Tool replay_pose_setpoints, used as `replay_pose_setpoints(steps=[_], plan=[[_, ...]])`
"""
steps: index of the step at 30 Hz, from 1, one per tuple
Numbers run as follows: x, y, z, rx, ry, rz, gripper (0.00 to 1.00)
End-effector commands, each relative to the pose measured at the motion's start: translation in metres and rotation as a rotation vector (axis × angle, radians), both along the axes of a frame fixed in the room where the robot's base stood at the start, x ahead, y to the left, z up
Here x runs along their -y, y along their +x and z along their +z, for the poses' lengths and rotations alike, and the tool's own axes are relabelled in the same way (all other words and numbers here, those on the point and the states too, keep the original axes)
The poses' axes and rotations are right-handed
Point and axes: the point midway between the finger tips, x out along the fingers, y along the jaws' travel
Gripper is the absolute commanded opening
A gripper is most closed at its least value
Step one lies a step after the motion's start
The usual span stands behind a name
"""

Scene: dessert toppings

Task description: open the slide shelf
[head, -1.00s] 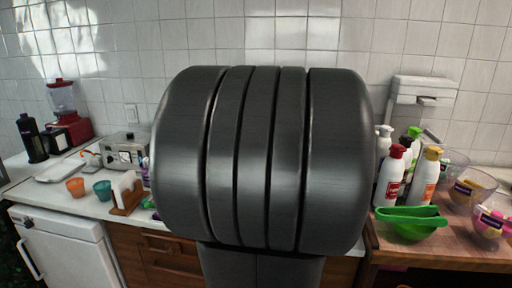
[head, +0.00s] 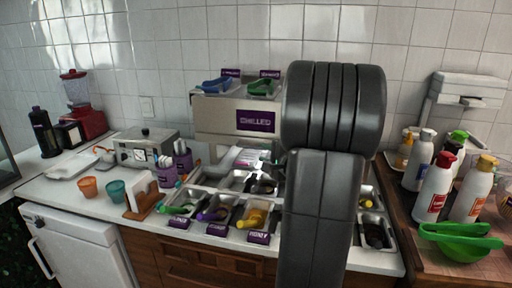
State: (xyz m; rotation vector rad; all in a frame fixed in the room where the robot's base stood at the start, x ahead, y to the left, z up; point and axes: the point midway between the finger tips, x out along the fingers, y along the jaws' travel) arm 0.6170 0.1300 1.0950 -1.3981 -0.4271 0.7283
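A pale metal cabinet with a purple "CHILLED" label (head: 256,121) stands at the back of the counter against the tiled wall. White and pink items (head: 246,157) show low at its front. I cannot tell which part of it is the slide shelf; its right side is hidden behind my dark arm. My gripper (head: 279,163) is almost wholly hidden by the arm. Only a small dark part with a spot of green shows at the arm's left edge, near the cabinet's lower right front. I cannot see its fingers or whether it touches anything.
Topping trays (head: 216,214) with colored scoops lie before the cabinet. Green and blue scoops rest on its top (head: 238,93). Several bottles (head: 434,190) and a green bowl (head: 461,241) stand at the right. Cups (head: 116,191), a napkin holder (head: 143,196) and a toaster (head: 145,150) are left.

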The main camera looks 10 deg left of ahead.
Motion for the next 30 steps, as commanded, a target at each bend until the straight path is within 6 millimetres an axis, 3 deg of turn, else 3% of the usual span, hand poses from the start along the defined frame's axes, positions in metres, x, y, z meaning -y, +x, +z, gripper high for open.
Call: replay_pose_setpoints(steps=[9, 23, 27, 30], plan=[[-0.037, 0.037, -0.007, -0.001, 0.0, 0.002, 0.32], [-0.044, 0.045, -0.009, 0.0, -0.001, 0.0, 0.32], [-0.044, 0.045, -0.009, -0.001, -0.001, 0.0, 0.04], [-0.044, 0.045, -0.009, -0.001, -0.001, 0.0, 0.0]])
